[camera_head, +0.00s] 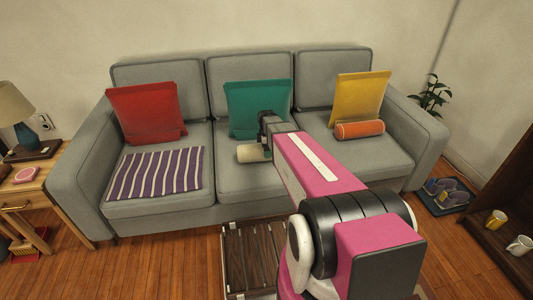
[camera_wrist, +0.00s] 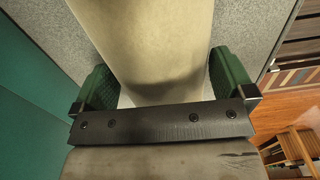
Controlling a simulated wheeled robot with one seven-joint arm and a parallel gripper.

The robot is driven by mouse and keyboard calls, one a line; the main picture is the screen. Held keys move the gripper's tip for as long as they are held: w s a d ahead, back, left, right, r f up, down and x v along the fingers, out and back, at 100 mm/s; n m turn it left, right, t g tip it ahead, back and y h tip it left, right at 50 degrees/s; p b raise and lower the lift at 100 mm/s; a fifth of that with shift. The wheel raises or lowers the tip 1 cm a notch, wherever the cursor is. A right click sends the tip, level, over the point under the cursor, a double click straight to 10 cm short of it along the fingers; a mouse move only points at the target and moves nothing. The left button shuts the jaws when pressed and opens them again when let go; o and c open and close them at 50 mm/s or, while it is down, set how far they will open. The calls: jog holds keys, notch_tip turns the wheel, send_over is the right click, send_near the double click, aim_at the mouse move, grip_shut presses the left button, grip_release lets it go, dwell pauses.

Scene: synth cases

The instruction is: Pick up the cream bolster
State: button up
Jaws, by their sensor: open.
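The cream bolster (camera_head: 251,153) lies on the middle seat of the grey sofa (camera_head: 232,185), in front of the teal cushion (camera_head: 257,100). In the wrist view the bolster (camera_wrist: 145,40) runs from the top edge down between the two green fingers. My gripper (camera_wrist: 160,88) is open, with one finger on each side of the bolster. Whether the fingers touch it I cannot tell. In the head view my gripper (camera_head: 268,135) is at the bolster's right end, and my arm hides part of it.
A red cushion (camera_head: 146,112) and a striped cloth (camera_head: 155,173) are on the left seat. A yellow cushion (camera_head: 360,98) and an orange bolster (camera_head: 359,130) are on the right seat. A slatted table (camera_head: 252,260) stands in front of the sofa.

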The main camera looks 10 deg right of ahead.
notch_tip(320, 180, down, 2)
jog(key=shift+f, duration=0.1)
jog(key=c, duration=0.8)
